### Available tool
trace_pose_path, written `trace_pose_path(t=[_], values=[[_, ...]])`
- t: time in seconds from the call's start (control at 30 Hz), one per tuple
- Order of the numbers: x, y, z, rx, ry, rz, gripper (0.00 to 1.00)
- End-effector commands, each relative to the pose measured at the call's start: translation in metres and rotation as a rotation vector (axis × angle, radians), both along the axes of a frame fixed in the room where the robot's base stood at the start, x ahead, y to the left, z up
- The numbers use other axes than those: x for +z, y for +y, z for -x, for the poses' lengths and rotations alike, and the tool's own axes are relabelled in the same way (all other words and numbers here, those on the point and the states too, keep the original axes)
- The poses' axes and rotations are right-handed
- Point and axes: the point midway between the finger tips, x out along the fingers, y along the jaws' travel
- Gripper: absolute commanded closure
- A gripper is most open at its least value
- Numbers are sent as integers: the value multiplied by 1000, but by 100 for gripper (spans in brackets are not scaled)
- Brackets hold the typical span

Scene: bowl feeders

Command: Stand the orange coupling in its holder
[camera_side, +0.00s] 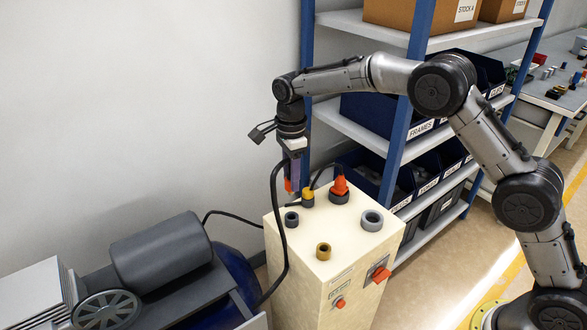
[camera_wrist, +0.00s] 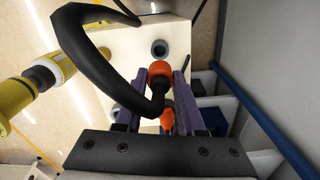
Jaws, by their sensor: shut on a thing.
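My gripper (camera_wrist: 160,76), with purple fingers, is shut on an orange coupling (camera_wrist: 160,69) that has a thick black hose on it. In the side view the coupling (camera_side: 288,185) shows low between the fingers, partly hidden by them. It is held above the pedestal top, apart from a dark ring-shaped holder (camera_side: 291,219) below. This dark ring also shows just beyond the coupling in the wrist view (camera_wrist: 160,47). Another orange fitting (camera_side: 339,185) stands upright in a dark ring on the pedestal.
The cream pedestal (camera_side: 300,275) also carries a yellow fitting (camera_side: 307,197), a grey ring (camera_side: 372,220) and a brass ring (camera_side: 323,251). Red switches (camera_side: 381,274) are on its front. A shelf rack (camera_side: 400,130) stands behind. The black hose (camera_side: 283,260) hangs down toward the machine at left.

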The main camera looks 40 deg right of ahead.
Motion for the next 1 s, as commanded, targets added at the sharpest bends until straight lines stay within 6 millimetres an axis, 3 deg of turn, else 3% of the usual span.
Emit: trace_pose_path(t=[0.6, 1.0], values=[[-52, 0, 1, 0, 1, 1, 100], [-65, 0, 0, 0, 0, 0, 100]])
